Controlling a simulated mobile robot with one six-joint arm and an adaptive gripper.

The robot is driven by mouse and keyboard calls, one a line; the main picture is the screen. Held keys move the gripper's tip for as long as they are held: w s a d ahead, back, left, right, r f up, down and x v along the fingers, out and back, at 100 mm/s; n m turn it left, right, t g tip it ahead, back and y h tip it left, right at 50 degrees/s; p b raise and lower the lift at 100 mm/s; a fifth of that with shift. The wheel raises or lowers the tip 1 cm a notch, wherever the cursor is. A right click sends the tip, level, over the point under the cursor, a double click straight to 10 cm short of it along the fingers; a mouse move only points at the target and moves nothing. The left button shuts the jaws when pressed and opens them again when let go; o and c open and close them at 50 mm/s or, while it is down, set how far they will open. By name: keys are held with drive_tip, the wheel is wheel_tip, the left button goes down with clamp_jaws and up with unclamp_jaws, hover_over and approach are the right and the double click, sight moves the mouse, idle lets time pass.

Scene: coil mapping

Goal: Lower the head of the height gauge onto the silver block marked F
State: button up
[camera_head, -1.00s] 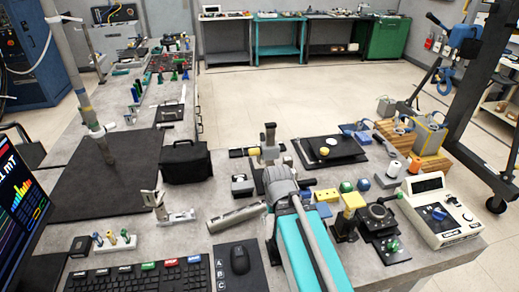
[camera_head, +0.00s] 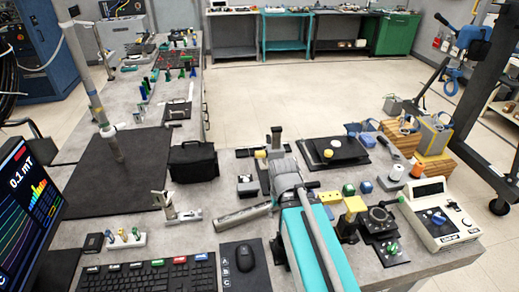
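An upright grey post with a block-like top (camera_head: 276,139) stands just behind my arm in the head view. It may be the height gauge, but my arm covers its lower part and I cannot tell. A small silver upright stand (camera_head: 169,207) is on the bench left of my arm. I cannot make out a silver block marked F; no such letter is legible. My arm, with a teal link, reaches from the bottom edge to a grey rounded joint.
A black bag (camera_head: 193,162), a black mat (camera_head: 95,180) with a tall pole (camera_head: 88,80), a keyboard (camera_head: 150,275) and a mouse (camera_head: 246,258) lie left. A yellow-topped fixture (camera_head: 354,205) and a white meter (camera_head: 443,213) crowd the right. Open floor lies behind.

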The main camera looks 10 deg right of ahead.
wheel_tip(320, 180, up, 14)
drive_tip(key=p, duration=1.2)
drive_tip(key=shift+p, duration=0.35)
